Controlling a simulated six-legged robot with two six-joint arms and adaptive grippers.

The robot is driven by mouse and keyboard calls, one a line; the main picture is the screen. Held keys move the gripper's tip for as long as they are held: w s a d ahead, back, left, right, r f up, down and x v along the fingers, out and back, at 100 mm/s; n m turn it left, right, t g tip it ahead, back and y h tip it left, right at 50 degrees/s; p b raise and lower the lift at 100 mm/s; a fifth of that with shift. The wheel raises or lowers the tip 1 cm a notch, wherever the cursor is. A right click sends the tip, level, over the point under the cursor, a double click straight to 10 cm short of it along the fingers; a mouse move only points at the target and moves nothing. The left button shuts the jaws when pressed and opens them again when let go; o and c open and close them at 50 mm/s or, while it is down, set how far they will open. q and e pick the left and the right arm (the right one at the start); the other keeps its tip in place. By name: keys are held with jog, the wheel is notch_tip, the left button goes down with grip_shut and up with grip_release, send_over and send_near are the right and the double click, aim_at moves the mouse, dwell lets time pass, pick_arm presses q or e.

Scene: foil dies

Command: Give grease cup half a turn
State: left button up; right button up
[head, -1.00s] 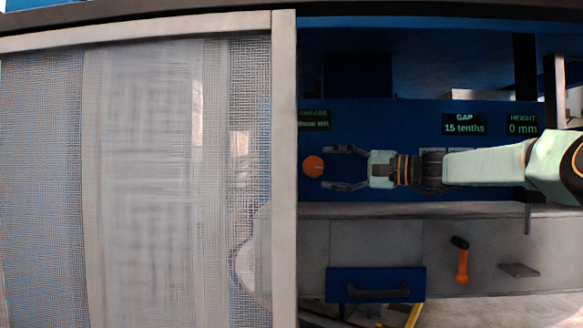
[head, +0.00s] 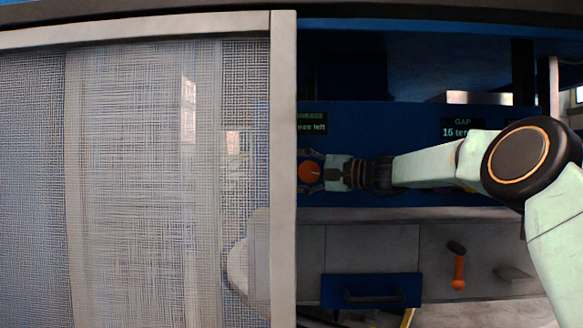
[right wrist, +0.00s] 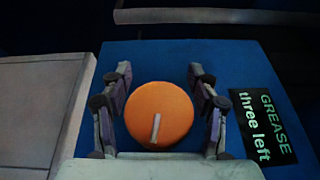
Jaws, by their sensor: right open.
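The grease cup (head: 309,172) is a round orange knob on the blue panel, just right of the screen's post. In the right wrist view the grease cup (right wrist: 160,114) has a short pale mark running from near its middle towards the palm, slightly tilted. My right gripper (head: 303,171) is at the cup. In the right wrist view its fingers (right wrist: 160,76) stand open on either side of the cup, with narrow gaps seen on both sides. A label (right wrist: 262,126) beside it reads "GREASE three left". My left gripper is not in view.
A mesh screen (head: 140,180) with a pale post (head: 283,170) fills the left, close to the cup. A blue drawer (head: 371,291) and an orange-handled lever (head: 458,268) sit below. My right arm partly covers the GAP sign (head: 462,126).

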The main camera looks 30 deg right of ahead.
jog(key=shift+d, duration=0.15)
jog(key=shift+s+d, duration=0.1)
jog(key=shift+d, duration=0.05)
jog(key=shift+c, duration=1.5)
jog(key=shift+w+a, duration=0.35)
jog(key=shift+a, duration=0.1)
jog(key=c, duration=0.9)
jog(key=shift+d, duration=0.1)
jog(key=shift+c, duration=0.3)
